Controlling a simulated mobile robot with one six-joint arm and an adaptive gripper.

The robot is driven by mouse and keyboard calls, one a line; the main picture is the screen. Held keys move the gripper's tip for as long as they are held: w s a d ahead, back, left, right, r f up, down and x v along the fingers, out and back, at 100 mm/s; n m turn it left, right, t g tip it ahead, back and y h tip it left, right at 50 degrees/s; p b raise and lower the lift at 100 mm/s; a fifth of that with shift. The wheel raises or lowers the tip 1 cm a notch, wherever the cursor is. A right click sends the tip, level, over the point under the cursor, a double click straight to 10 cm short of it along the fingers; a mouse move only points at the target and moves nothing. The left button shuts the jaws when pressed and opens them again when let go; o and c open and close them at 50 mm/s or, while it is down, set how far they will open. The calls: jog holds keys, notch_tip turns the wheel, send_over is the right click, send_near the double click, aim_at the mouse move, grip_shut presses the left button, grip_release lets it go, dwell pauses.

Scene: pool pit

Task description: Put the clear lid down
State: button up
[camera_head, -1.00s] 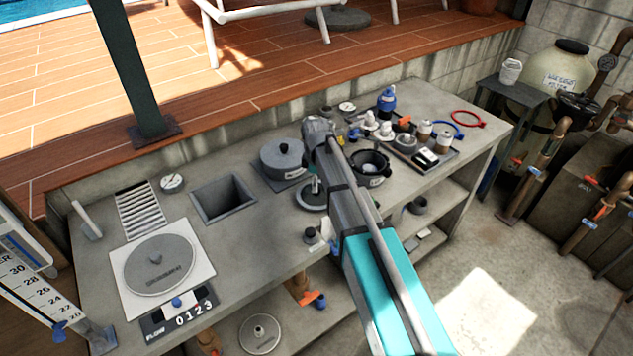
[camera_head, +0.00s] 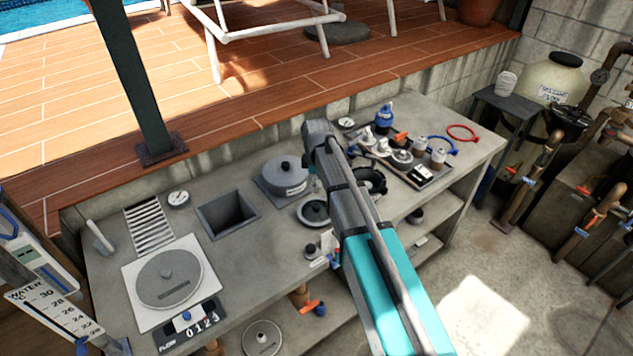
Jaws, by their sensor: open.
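A round dark-rimmed disc with a greenish see-through middle, which looks like the clear lid (camera_head: 313,212), lies flat on the grey bench (camera_head: 262,248). It is right of the square bench opening and in front of the grey lidded pot (camera_head: 285,176). My arm reaches over the bench and covers the lid's right side. Only a small pale sliver of my gripper (camera_head: 314,184) shows beside the arm, just above and behind the lid. The rest is hidden, and I see nothing held. A black open pot (camera_head: 376,182) is partly hidden right of my arm.
A square opening (camera_head: 228,214), a slatted grate (camera_head: 150,230) and a round cover on a white plate (camera_head: 168,278) are on the left.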

jog(key=shift+r+p, duration=0.35)
jog(key=shift+r, duration=0.2)
dwell(0.4)
jog(key=s+d+m, duration=1.6)
jog(key=s+d, duration=0.1)
jog(key=s, duration=0.2)
jog(key=shift+s, duration=0.2)
